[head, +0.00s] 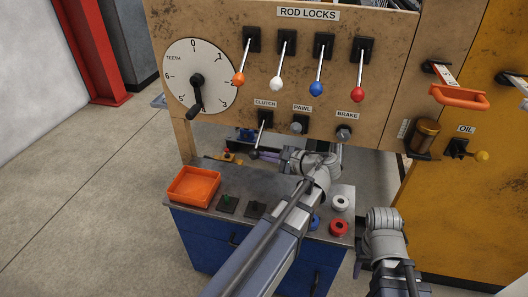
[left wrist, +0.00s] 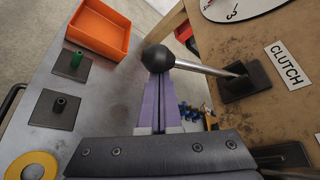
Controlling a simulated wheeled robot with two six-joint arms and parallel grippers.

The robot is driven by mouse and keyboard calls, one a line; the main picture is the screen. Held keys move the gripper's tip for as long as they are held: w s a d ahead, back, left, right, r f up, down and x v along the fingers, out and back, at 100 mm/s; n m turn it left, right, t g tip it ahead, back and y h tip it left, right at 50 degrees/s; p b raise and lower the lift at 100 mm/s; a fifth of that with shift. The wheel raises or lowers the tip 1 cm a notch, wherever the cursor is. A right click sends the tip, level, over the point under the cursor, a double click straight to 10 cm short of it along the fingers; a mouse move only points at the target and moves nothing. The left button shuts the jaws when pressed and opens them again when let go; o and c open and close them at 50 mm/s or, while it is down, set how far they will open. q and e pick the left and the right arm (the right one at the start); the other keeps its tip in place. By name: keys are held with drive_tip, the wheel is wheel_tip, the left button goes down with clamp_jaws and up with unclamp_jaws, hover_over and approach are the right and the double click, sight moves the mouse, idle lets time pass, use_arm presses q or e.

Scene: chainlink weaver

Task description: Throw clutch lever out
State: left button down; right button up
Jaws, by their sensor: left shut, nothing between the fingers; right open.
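The clutch lever (head: 262,133) sticks out of its black plate under the CLUTCH label on the wooden panel, its rod slanting down to a black ball knob (head: 254,154). In the left wrist view the knob (left wrist: 158,58) sits right at the tips of my left gripper (left wrist: 157,76), whose purple fingers are shut with nothing between them. Whether the fingertips touch the knob I cannot tell. In the head view my left gripper (head: 268,156) is just right of the knob. My right gripper (head: 358,266) is low at the right, partly hidden, away from the panel.
Four-colour rod lock levers (head: 317,75) and a teeth dial (head: 196,77) are above. The pawl knob (head: 298,125) and brake knob (head: 343,133) are to the right. Below is a bench with an orange tray (head: 194,186), dark pegged plates (head: 228,203) and spools (head: 339,228).

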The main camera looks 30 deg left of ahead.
use_arm(q)
drive_tip(key=r+p, duration=0.1)
drive_tip(key=s+r+m+p, duration=0.1)
drive_tip(key=shift+d+r+g+p, duration=0.1)
drive_tip(key=shift+r+g+p, duration=0.3)
use_arm(e)
wheel_tip(320, 180, up, 4)
drive_tip(key=shift+f, duration=0.1)
use_arm(q)
drive_tip(key=shift+s+r, duration=0.1)
approach(257, 151)
drive_tip(key=w+d+f, duration=0.2)
drive_tip(key=w+f+n+t+y+b, duration=0.1)
drive_tip(key=w+f+n+t+b, duration=0.1)
drive_tip(key=f+b, duration=0.3)
drive_tip(key=w+n+b, duration=0.1)
drive_tip(key=b, duration=0.2)
drive_tip(key=shift+a+f, duration=0.35)
drive_tip(key=shift+a, duration=0.05)
use_arm(e)
wheel_tip(257, 151, down, 8)
drive_tip(key=shift+d+f, duration=0.15)
drive_tip(key=shift+d, duration=0.05)
use_arm(q)
drive_tip(key=shift+w+a, duration=0.1)
drive_tip(key=shift+w, duration=0.05)
